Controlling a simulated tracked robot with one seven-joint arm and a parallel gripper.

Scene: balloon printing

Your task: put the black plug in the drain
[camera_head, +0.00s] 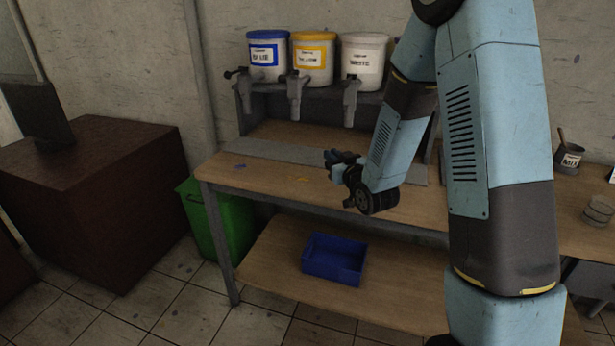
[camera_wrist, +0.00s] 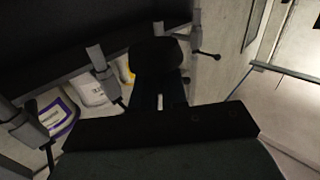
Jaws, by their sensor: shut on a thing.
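My gripper (camera_head: 340,163) is above the workbench, in front of the row of tubs. In the wrist view its fingers (camera_wrist: 160,97) are shut on a dark, rounded thing, which looks like the black plug (camera_wrist: 158,60). In the head view the plug is too small and dark to tell apart from the fingers. It is held clear of the bench top. I cannot make out a drain in either view.
Tubs with blue (camera_head: 267,56), yellow (camera_head: 313,58) and white (camera_head: 363,58) tops stand on a shelf, with grey taps below. A blue tray (camera_head: 334,259) lies on the lower shelf. A green bin (camera_head: 225,222) stands left. A mixing can (camera_head: 569,159) is at right.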

